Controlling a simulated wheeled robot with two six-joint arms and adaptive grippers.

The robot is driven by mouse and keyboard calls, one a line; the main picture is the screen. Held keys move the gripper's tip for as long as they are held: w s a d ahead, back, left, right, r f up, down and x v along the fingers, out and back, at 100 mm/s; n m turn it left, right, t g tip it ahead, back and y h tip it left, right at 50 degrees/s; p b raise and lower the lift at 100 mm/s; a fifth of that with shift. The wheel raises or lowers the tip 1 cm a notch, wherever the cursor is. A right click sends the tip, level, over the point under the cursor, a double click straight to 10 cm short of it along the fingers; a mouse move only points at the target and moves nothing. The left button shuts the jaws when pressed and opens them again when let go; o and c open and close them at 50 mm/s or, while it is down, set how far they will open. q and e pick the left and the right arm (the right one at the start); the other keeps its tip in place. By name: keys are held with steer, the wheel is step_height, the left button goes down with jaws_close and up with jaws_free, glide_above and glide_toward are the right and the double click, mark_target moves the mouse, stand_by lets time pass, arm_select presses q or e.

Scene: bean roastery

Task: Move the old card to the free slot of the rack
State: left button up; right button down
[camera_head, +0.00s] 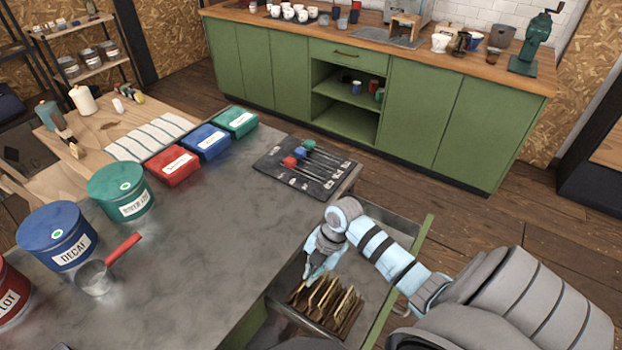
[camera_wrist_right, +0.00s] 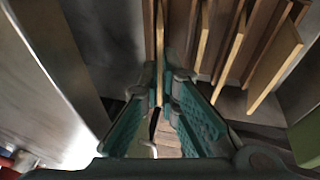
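An open drawer below the table's right edge holds a rack with several thin tan and brown cards (camera_head: 345,306) standing on edge. My right gripper (camera_head: 314,274) points down at the left end of this row. In the right wrist view its teal fingers (camera_wrist_right: 160,88) are closed in on both sides of one upright card (camera_wrist_right: 159,45), which they appear to pinch. More cards (camera_wrist_right: 232,58) lean to the right of it, with gaps between them. I cannot read any card, and the rack's slots are mostly hidden. My left gripper is out of view.
The grey table (camera_head: 190,262) borders the drawer on the left. On it stand a blue decaf tin (camera_head: 60,240), a green tin (camera_head: 120,193), a red-handled scoop (camera_head: 95,280), coloured boxes and a dark tool mat (camera_head: 330,183). The drawer's green front (camera_head: 400,282) rises on the right.

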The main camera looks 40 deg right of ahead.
steer(key=shift+f, duration=0.25)
steer(key=c, duration=1.7)
jaws_free()
steer(key=v, duration=1.2)
steer(key=shift+d+r, duration=0.1)
